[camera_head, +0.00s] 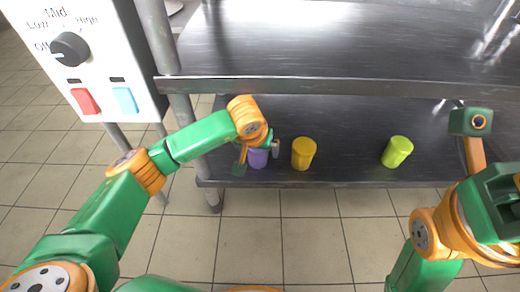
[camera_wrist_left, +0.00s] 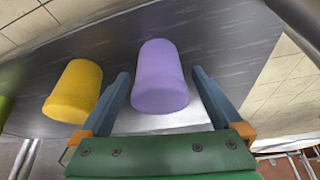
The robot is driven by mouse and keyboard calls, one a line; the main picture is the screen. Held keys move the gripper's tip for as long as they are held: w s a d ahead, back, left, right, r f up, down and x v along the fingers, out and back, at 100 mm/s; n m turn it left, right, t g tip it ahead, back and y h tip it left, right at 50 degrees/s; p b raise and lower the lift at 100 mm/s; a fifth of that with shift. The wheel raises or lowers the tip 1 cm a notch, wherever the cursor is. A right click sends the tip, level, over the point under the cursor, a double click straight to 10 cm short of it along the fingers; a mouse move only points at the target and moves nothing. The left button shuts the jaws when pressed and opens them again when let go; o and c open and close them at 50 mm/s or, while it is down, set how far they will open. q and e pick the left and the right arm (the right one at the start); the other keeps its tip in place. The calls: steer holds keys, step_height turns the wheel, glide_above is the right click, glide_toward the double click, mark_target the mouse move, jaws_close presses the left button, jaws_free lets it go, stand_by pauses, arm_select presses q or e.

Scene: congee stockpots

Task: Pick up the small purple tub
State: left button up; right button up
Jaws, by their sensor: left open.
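The small purple tub (camera_head: 258,159) stands on the lower steel shelf, partly hidden by my left gripper (camera_head: 257,157) in the head view. In the left wrist view the purple tub (camera_wrist_left: 160,78) lies between the two blue fingers of my open left gripper (camera_wrist_left: 161,76). There is a visible gap beside the finger on the right, and the left finger is also apart from the tub. My right arm is at the right of the head view, but its fingers cannot be made out.
A yellow tub (camera_head: 303,153) stands just right of the purple one; it also shows in the left wrist view (camera_wrist_left: 73,91). A lime-green tub (camera_head: 397,151) stands farther right. The upper steel shelf (camera_head: 330,45) overhangs behind. A control box (camera_head: 85,60) is at the left.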

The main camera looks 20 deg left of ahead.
arm_select(q)
steer(key=shift+w+f, duration=0.2)
steer(key=shift+f, duration=0.45)
steer(key=shift+r, duration=0.2)
steer(key=shift+c, duration=0.6)
steer(key=c, duration=1.3)
